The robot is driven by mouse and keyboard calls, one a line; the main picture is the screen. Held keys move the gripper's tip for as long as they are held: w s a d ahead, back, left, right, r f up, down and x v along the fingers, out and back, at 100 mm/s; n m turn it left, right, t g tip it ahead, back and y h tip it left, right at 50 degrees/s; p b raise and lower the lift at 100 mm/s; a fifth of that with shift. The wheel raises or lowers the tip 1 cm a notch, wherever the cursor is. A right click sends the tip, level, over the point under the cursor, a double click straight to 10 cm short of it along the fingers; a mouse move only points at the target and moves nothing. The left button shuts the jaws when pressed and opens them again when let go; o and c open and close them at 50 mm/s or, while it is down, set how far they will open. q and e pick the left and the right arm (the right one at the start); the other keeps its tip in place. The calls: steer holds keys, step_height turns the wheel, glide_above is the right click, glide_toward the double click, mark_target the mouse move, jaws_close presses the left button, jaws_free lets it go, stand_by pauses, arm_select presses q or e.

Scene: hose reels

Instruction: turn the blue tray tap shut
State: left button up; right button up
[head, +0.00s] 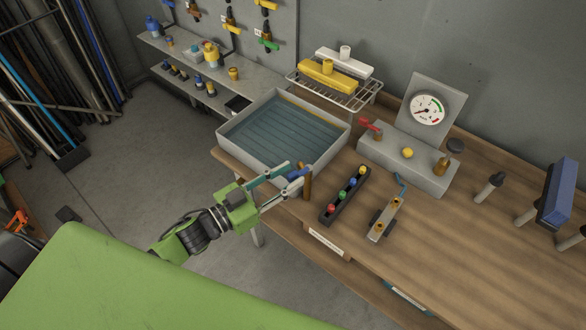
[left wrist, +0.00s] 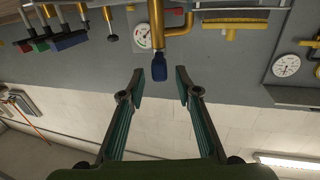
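The tray (head: 238,157) is a pale rectangular basin with bluish contents, at the bench's left end. A brass pipe (head: 308,182) stands at its front right corner, with the blue tap handle (head: 297,173) beside it, partly hidden by my fingers. My left gripper (head: 294,177) reaches in from the left with its two fingers apart. In the left wrist view, the blue handle (left wrist: 159,67) hangs from the brass pipe (left wrist: 174,30), in line with the gap between the open fingertips (left wrist: 160,76). I see a gap on both sides of it. My right gripper is not in view.
A dark block with coloured knobs (head: 345,195) and a small metal plate with brass fittings (head: 384,220) lie right of the tap. Behind them is a grey box (head: 400,168) with a red lever and gauge. A wire rack (head: 350,97) stands behind the tray.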

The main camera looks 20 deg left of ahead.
arm_select(q)
steer(key=shift+x, duration=0.85)
steer(key=shift+w+d, duration=0.15)
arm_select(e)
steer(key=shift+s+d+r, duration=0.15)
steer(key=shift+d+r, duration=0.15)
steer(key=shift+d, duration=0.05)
arm_select(q)
jaws_close()
